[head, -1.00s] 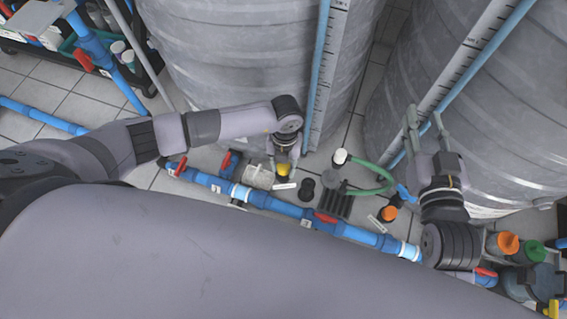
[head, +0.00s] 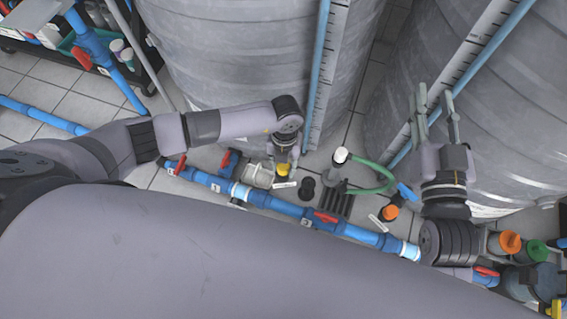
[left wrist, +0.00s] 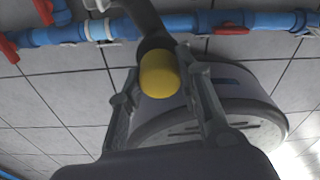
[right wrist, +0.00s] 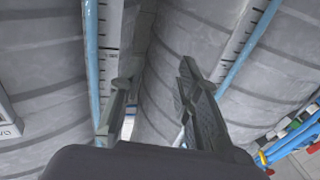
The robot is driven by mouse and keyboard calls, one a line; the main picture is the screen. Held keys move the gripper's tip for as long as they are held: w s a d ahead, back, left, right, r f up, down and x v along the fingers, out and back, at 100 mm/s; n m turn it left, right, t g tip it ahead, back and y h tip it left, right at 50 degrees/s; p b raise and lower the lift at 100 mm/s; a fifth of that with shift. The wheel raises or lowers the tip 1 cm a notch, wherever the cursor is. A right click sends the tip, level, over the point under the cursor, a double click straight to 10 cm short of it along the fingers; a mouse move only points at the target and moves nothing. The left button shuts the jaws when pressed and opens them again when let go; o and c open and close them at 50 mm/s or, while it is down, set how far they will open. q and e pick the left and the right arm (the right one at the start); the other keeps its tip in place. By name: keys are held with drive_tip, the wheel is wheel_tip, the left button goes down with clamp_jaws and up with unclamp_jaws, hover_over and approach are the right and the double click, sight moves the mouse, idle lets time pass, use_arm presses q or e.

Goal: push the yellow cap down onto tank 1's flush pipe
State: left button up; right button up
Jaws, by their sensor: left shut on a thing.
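The yellow cap (head: 283,170) is low in front of the left grey tank (head: 230,60) in the head view. My left gripper (head: 284,157) is shut on it from above. In the left wrist view the yellow cap (left wrist: 159,75) lies between the two fingers, at the end of a dark pipe (left wrist: 154,42). I cannot tell how far down the cap sits on the pipe. My right gripper (head: 436,102) is open and empty in front of the right grey tank (head: 500,110); its spread fingers (right wrist: 155,85) also show in the right wrist view.
A blue pipe (head: 280,207) with red valve handles runs along the floor in front. A green hose (head: 375,188) with a white-topped fitting (head: 341,156) and an orange cap (head: 389,212) stand right of the left gripper. A shelf (head: 65,50) is at the upper left.

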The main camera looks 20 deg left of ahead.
drive_tip(key=shift+f, duration=0.2)
idle(0.4)
drive_tip(key=shift+d+f+g+h, duration=0.15)
drive_tip(key=shift+f+g+h, duration=0.2)
drive_tip(key=shift+f, duration=0.25)
idle(0.5)
use_arm(q)
drive_tip(key=shift+p, duration=0.35)
use_arm(e)
drive_tip(key=shift+s+d+f+g, duration=0.1)
drive_tip(key=shift+f+g, duration=0.2)
drive_tip(key=shift+f, duration=0.15)
drive_tip(key=shift+s+d+f+g, duration=0.1)
drive_tip(key=shift+f+g, duration=0.15)
drive_tip(key=shift+f, duration=0.2)
drive_tip(key=shift+w, duration=0.1)
drive_tip(key=shift+s+d+f+g, duration=0.1)
drive_tip(key=shift+s+f+g, duration=0.1)
drive_tip(key=shift+f+g, duration=0.4)
drive_tip(key=shift+r, duration=0.1)
use_arm(q)
drive_tip(key=shift+f, duration=0.35)
use_arm(e)
drive_tip(key=shift+w+a+r+t, duration=0.15)
drive_tip(key=shift+r+t, duration=0.25)
drive_tip(key=shift+r, duration=0.15)
drive_tip(key=shift+w+a+r+t, duration=0.1)
drive_tip(key=shift+w+r+t, duration=0.05)
drive_tip(key=shift+r+t, duration=0.3)
drive_tip(key=shift+r, duration=0.15)
